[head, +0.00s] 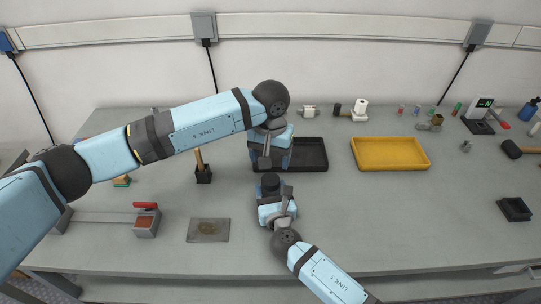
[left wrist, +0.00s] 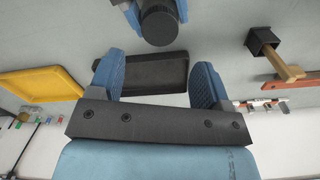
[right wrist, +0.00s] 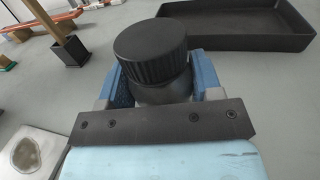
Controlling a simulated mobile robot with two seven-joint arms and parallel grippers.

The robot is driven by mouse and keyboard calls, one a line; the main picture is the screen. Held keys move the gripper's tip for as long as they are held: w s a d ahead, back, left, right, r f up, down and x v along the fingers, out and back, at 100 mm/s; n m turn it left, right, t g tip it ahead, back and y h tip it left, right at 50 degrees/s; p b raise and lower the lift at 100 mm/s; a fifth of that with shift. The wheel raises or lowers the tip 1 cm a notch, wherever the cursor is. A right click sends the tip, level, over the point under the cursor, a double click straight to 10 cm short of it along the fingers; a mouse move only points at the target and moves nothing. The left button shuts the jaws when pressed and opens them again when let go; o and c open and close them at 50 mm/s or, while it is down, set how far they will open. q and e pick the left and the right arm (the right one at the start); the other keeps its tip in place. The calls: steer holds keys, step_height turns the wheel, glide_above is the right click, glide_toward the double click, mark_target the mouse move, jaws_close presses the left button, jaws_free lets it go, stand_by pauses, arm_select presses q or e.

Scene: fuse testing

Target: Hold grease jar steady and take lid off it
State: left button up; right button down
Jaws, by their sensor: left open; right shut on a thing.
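The black grease jar (right wrist: 163,92) stands upright between the fingers of my right gripper (head: 271,190), which is shut on its body. Its ribbed black lid (right wrist: 150,48) is on top and also shows in the head view (head: 270,179) and at the top of the left wrist view (left wrist: 158,24). My left gripper (head: 268,160) is open and empty, just behind the jar in the head view. In the left wrist view its two blue fingers (left wrist: 156,75) are apart, with the lid beyond their tips and not between them.
A black tray (head: 312,168) lies behind the grippers, partly hidden by my left gripper. A yellow tray (head: 392,168) is to its right. A black holder with a wooden handle (head: 203,175) and a stained plate (head: 208,238) are to the left.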

mark_target(270, 179)
arm_select(q)
steer(key=shift+f+m, duration=0.2)
steer(key=shift+m, duration=0.3)
step_height(270, 179, down, 8)
steer(key=shift+r, duration=0.15)
